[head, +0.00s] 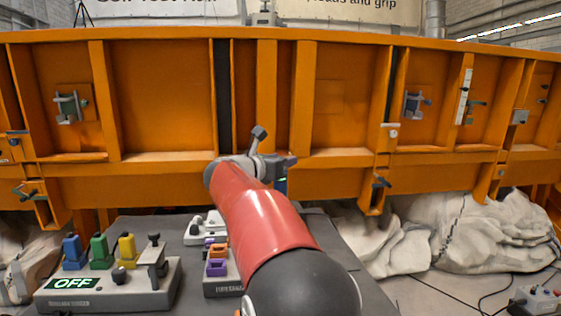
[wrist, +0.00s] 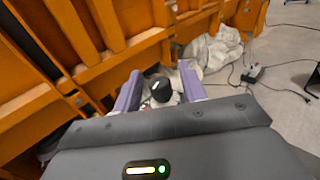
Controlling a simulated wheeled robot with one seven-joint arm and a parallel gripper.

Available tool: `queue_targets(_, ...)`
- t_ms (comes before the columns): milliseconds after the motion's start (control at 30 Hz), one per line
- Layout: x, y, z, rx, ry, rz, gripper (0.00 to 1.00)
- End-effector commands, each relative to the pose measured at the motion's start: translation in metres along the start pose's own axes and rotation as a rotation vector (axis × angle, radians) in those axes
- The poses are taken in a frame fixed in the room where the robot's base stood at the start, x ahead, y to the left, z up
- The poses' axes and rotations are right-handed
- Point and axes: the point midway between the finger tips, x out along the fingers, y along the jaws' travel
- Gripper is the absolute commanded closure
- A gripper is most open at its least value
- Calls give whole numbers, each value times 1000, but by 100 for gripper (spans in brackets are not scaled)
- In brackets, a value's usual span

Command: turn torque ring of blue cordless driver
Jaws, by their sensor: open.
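My gripper (head: 287,161) is raised above the dark table in front of the orange wall. In the wrist view its two purple fingers (wrist: 160,72) stand apart, with a clear gap between them. A dark rounded object (wrist: 160,89) shows between the fingers; I cannot tell whether it is part of the blue cordless driver or whether the fingers touch it. I cannot make out a torque ring.
A grey control box (head: 110,290) with an OFF display and blue, green and yellow blocks stands at the left of the table. A smaller box with purple and orange pieces (head: 217,262) stands beside my arm. The ribbed orange wall (head: 165,100) spans the back.

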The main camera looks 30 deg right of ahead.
Motion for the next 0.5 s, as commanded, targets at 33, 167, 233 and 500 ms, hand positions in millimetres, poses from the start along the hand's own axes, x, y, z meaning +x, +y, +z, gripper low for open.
queue_targets(33, -4, 0, 0, 1, 0, 2, 58)
queue_targets(167, -23, 1, -1, 1, 0, 4, 58)
queue_targets(233, -36, 1, -1, 2, -1, 5, 58)
queue_targets(500, -72, 0, -1, 0, 0, 2, 58)
